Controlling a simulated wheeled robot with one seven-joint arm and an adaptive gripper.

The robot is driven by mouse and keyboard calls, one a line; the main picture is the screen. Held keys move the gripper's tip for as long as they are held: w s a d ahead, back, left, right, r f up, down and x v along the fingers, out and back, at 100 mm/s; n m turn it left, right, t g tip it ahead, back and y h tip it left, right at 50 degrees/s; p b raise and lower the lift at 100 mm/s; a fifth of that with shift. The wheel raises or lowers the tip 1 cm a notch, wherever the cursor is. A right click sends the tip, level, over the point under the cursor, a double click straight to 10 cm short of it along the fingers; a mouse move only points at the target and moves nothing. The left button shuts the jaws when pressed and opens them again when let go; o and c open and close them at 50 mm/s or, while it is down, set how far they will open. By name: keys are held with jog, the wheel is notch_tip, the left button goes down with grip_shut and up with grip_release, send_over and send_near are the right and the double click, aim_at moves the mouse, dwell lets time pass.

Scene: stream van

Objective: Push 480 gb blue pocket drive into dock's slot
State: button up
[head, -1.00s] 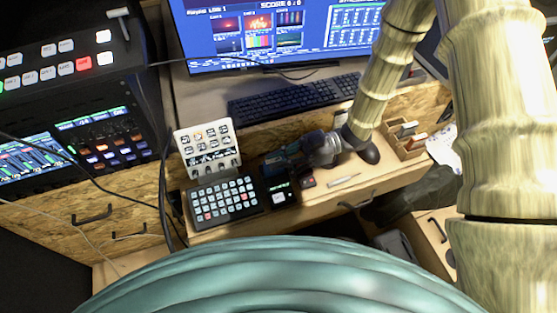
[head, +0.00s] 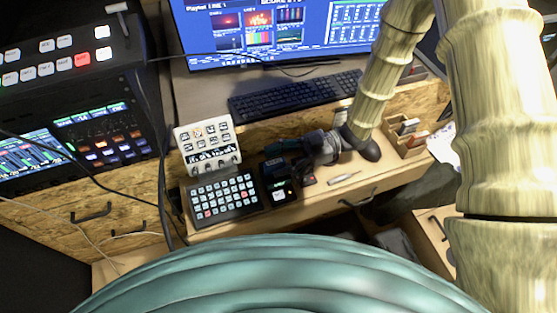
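The dock (head: 280,193) is a small black box with a lit white patch, standing on the wooden desk just right of the button keypad. My gripper (head: 277,167) is dark and reaches in from the right, low over the back part of the dock. Its fingers are small and dark here, so I cannot tell how far apart they are. I cannot make out the blue pocket drive; if it is at the fingers, the gripper hides it. The dock's slot cannot be made out either.
A button keypad (head: 223,198) and white control panel (head: 207,145) stand left of the dock. A small dark item (head: 308,181) and a pen-like tool (head: 343,178) lie to its right. A wooden divided box (head: 408,140) and keyboard (head: 295,96) are behind.

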jog(key=shift+d, duration=0.15)
jog(key=v, duration=1.1)
jog(key=shift+w+d, duration=0.15)
jog(key=shift+d, duration=0.2)
jog(key=shift+r, duration=0.1)
